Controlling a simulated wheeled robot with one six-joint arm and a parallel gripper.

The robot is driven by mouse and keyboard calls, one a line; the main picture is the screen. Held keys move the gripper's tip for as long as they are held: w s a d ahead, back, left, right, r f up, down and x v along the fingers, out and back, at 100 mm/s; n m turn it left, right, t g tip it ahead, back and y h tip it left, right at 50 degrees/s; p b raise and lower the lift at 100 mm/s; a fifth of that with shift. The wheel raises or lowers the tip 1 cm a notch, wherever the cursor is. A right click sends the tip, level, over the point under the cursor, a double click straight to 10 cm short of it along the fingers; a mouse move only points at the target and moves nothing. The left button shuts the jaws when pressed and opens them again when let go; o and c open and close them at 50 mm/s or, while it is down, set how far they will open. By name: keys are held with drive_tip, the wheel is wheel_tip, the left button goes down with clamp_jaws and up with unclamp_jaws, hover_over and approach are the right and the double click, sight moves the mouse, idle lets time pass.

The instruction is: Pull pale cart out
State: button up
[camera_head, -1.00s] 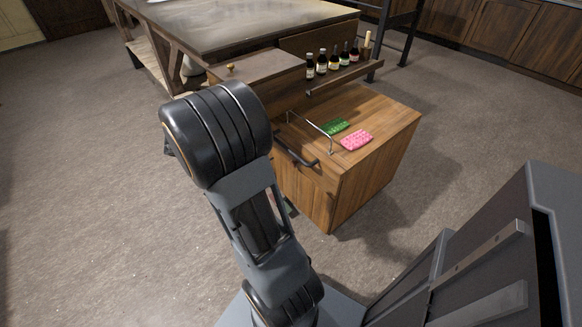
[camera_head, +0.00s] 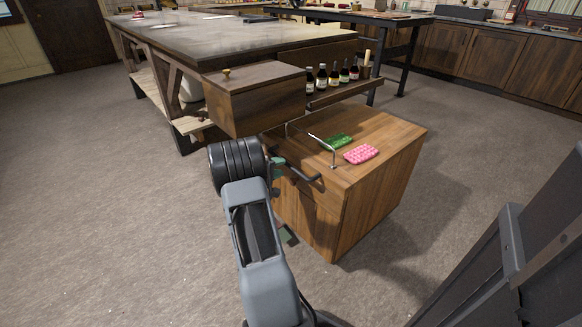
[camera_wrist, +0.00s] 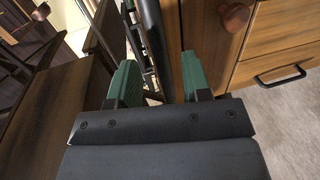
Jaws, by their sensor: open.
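The cart (camera_head: 375,195) is a medium-brown wooden box unit in the head view, right of my arm, with a dark bar handle (camera_head: 305,173) on its near left face. A thin metal rail stands on its top. My gripper (camera_wrist: 158,82) is open, with green fingertips apart. In the wrist view a dark bar, apparently the handle (camera_wrist: 152,38), runs between the fingertips. I cannot tell whether it touches them. In the head view my wrist hides most of the gripper; only bits of green show beside the cart's left face.
Several bottles (camera_head: 333,76) stand on a shelf behind, beside a wooden box (camera_head: 253,98) and a large workbench (camera_head: 215,36). The floor left of my arm is clear.

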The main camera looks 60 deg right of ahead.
drive_tip(key=shift+b+x, duration=0.6)
drive_tip(key=shift+x, duration=2.5)
clamp_jaws()
